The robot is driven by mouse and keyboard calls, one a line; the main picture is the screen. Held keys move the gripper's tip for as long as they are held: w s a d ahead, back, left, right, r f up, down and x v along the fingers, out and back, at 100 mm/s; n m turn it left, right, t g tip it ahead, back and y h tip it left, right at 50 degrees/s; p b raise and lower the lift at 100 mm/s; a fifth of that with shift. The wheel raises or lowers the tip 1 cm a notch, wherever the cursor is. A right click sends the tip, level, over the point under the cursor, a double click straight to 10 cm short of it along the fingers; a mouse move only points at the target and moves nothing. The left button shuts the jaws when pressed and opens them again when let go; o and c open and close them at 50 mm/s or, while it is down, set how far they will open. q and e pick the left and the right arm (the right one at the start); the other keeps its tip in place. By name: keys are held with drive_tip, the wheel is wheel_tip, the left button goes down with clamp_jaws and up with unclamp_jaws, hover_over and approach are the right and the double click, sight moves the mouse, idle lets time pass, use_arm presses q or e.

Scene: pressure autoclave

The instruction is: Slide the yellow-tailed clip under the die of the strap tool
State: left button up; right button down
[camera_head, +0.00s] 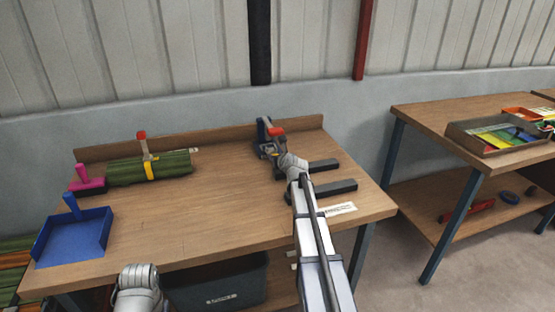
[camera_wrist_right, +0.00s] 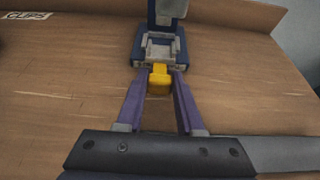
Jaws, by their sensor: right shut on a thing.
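The strap tool (camera_head: 267,136) stands near the back of the wooden bench, blue with a red part on top. In the right wrist view the strap tool (camera_wrist_right: 160,42) is straight ahead, with a grey recess in its front. My right gripper (camera_wrist_right: 159,73) is shut on the yellow-tailed clip (camera_wrist_right: 159,79), whose yellow tail shows between the fingertips. The clip is right at the tool's front; I cannot tell how far its front end is under the die. In the head view the wrist largely hides the right gripper. Only my left wrist shows at the bottom; its gripper is out of view.
A green bundle (camera_head: 150,168) with a yellow band lies at the bench's left, by a blue dustpan-like tray (camera_head: 75,236) and a pink-handled item (camera_head: 86,181). Two dark bars (camera_head: 335,187) lie right of the tool. The bench middle (camera_head: 200,215) is clear.

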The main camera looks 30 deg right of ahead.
sight(271, 150)
drive_tip(key=shift+w+d+f, duration=0.1)
drive_tip(key=shift+w+d, duration=0.15)
drive_tip(key=shift+w, duration=0.75)
drive_tip(key=shift+w+d, duration=0.25)
drive_tip(key=shift+w, duration=0.7)
drive_tip(key=shift+w, duration=0.1)
drive_tip(key=shift+c, duration=2.3)
unclamp_jaws()
drive_tip(key=p+v, duration=0.3)
drive_tip(key=v, duration=0.5)
drive_tip(key=shift+f, duration=0.1)
